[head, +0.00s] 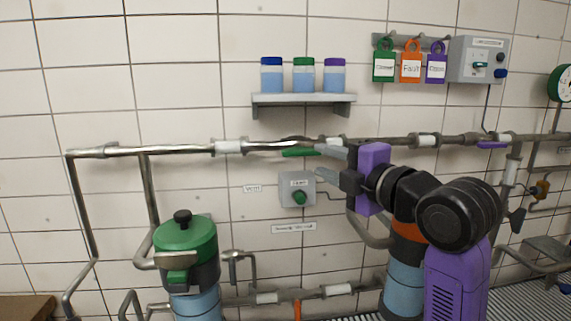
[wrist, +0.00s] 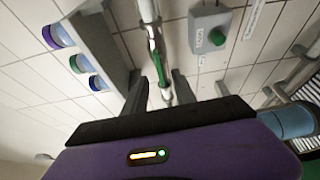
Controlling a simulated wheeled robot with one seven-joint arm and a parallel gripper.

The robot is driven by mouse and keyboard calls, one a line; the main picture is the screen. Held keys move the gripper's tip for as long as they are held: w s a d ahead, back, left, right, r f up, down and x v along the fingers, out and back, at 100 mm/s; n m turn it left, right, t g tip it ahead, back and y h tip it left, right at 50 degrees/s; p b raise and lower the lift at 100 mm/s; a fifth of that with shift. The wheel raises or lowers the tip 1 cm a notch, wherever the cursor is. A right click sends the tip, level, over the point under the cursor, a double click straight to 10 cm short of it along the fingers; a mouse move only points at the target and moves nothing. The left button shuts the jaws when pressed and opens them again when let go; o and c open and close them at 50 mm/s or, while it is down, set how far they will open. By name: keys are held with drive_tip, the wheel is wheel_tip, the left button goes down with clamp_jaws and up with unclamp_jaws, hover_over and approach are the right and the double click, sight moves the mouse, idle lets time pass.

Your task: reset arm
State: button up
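My arm reaches up from the lower right in the head view. My gripper (head: 320,162) is in front of the wall near the horizontal pipe, its two fingers spread apart. In the wrist view, the fingers of my gripper (wrist: 160,80) are open with a gap between them. A green valve handle (head: 300,153) on the pipe is just left of the fingertips; in the wrist view the green handle (wrist: 160,72) appears in line with the gap. No contact is visible, and I cannot tell the exact distance. Nothing is held.
A shelf (head: 285,99) with three capped jars is above the pipe (head: 185,150). A grey box with a green button (head: 299,197) is below it. A green-topped pump (head: 186,240) stands lower left. Tags (head: 411,67) and a control box (head: 478,60) are upper right.

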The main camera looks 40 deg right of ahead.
wheel_tip(320, 180, up, 5)
drive_tip(key=s+d+m+t+h, duration=0.1)
drive_tip(key=s+m+t+h, duration=0.1)
drive_tip(key=m+t, duration=0.35)
drive_tip(key=s+a+f+m+g+h, duration=0.1)
drive_tip(key=s+a+f+m, duration=0.3)
drive_tip(key=f, duration=0.4)
drive_tip(key=s+a+f+m+g, duration=0.1)
drive_tip(key=s+a+f+m, duration=0.1)
drive_tip(key=a+f+m, duration=0.35)
drive_tip(key=s+a+f+m+g+h, duration=0.1)
drive_tip(key=s+a+f+m, duration=0.3)
drive_tip(key=f, duration=0.7)
drive_tip(key=s+a+f+n+g+y, duration=0.1)
drive_tip(key=s+a+f+y, duration=0.3)
drive_tip(key=s+f, duration=0.4)
drive_tip(key=s+a+f+n+g+y, duration=0.2)
drive_tip(key=s+a+f, duration=0.5)
drive_tip(key=s, duration=0.5)
drive_tip(key=shift+f+g+y, duration=0.65)
drive_tip(key=shift+g+y, duration=0.25)
drive_tip(key=shift+g, duration=0.15)
